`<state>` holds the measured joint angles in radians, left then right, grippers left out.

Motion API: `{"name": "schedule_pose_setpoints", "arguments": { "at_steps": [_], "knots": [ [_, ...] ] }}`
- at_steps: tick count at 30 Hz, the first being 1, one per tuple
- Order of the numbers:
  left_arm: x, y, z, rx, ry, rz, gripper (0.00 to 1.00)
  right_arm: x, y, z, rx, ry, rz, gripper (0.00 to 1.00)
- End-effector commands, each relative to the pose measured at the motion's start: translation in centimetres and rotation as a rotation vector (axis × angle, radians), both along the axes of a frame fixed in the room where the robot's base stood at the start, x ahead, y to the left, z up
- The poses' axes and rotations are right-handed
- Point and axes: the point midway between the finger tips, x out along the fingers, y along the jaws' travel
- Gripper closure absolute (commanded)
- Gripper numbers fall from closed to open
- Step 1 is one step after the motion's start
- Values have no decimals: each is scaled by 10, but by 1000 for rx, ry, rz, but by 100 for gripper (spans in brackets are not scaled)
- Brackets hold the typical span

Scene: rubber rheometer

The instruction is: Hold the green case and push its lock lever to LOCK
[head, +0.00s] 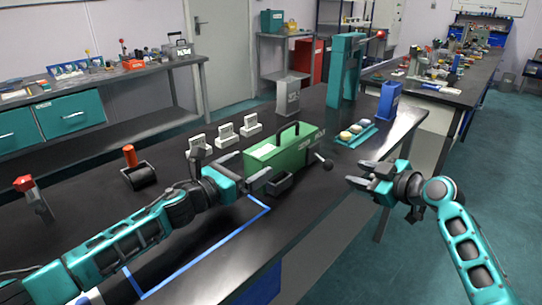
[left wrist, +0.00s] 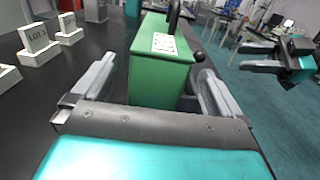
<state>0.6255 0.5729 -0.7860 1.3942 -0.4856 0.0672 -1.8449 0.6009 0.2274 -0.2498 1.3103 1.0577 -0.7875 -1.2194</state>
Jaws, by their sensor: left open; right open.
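The green case (head: 288,148) stands on the dark bench, with a black handle on top and a white label. A black ball-ended lever (head: 326,164) sticks out at its right end; I cannot read its lock position. My left gripper (head: 256,162) is open at the case's left end. In the left wrist view the green case (left wrist: 160,78) lies between the spread fingers, with gaps visible beside it. My right gripper (head: 354,172) is open and empty in the air, right of the lever and beyond the bench's front edge.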

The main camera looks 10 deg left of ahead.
Motion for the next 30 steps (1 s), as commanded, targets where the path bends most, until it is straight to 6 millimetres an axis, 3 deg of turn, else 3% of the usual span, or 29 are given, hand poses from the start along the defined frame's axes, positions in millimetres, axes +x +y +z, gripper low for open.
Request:
{"name": "schedule_pose_setpoints", "arguments": {
  "at_steps": [12, 28, 30],
  "knots": [
    [51, -33, 1, -1, -1, 0, 0, 0, 0, 0, 1, 1, 0, 57],
    [62, -40, 0, 1, -1, 0, 0, 0, 0, 0, 1, 1, 0, 57],
    [62, -40, 0, 1, -1, 0, 5, 0, 0, 0, 1, 1, 0, 57]
  ]
}}
